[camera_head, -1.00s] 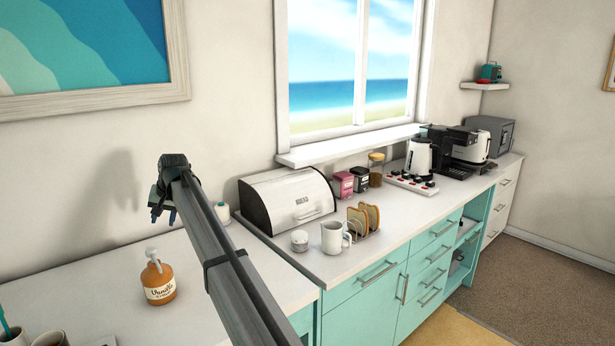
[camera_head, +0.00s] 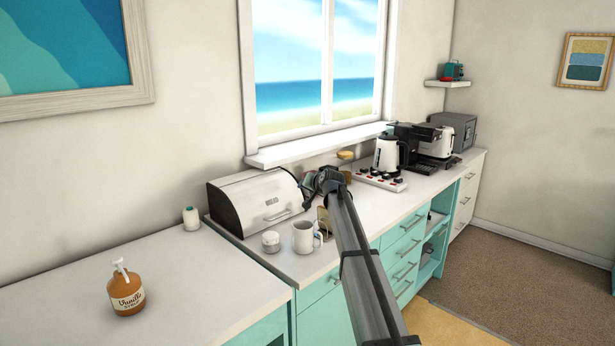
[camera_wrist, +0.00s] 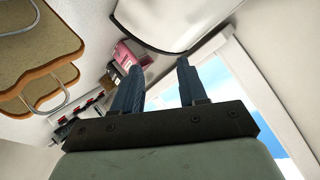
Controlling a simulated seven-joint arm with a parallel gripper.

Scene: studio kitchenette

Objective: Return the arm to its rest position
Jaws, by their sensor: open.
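My gripper (camera_wrist: 158,88) is open, with its two dark fingers apart and nothing between them in the wrist view. In the head view my arm reaches over the counter, and its end is beside the right end of the bread box (camera_head: 262,203).
A white mug (camera_head: 303,237) and a small white jar (camera_head: 271,242) stand in front of the bread box. The kettle (camera_head: 387,153) and coffee machine (camera_head: 412,138) are farther right. A vanilla syrup bottle (camera_head: 126,292) stands on the left counter, with clear surface around it.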

